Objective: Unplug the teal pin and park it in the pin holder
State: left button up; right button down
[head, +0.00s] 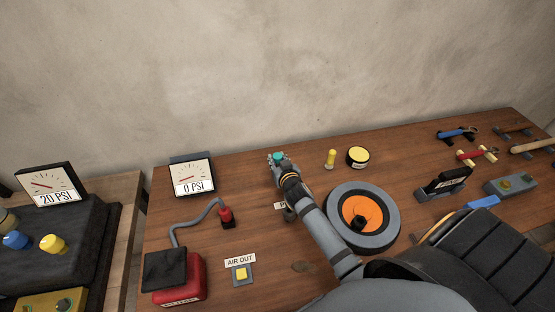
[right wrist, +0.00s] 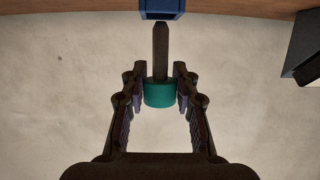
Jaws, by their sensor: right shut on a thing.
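The teal pin (head: 279,157) shows as a small teal cap at the tip of my right gripper (head: 277,160), near the table's back edge. In the right wrist view its teal head (right wrist: 160,93) sits between the fingers of my right gripper (right wrist: 160,88), which is shut on it. Its dark shaft (right wrist: 161,50) points up the picture to a blue block (right wrist: 161,8). I cannot tell whether the shaft's tip is inside the block or only in front of it. I cannot make out which thing is the pin holder. My left gripper is not in view.
A wheel with an orange hub (head: 361,214) lies right of my right arm. A yellow peg (head: 331,159) and a yellow-topped round tin (head: 358,156) stand behind it. A 0 PSI gauge (head: 192,175) and red pump (head: 180,280) are at left; tools lie at right.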

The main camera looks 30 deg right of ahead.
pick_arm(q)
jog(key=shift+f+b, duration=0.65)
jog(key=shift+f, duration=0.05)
pick_arm(e)
jog(key=shift+f, duration=0.75)
jog(key=c, duration=0.9)
grip_release()
jog(key=shift+c, duration=0.2)
jog(key=shift+f, duration=0.1)
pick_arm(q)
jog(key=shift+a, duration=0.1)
pick_arm(e)
jog(key=shift+s, duration=0.2)
jog(key=shift+s+a+f, duration=0.15)
jog(key=shift+s+f, duration=0.05)
jog(key=shift+s, duration=0.4)
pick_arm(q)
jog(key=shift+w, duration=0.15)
pick_arm(e)
jog(key=r+v, duration=0.1)
jog(key=v, duration=0.9)
jog(key=shift+r, duration=0.15)
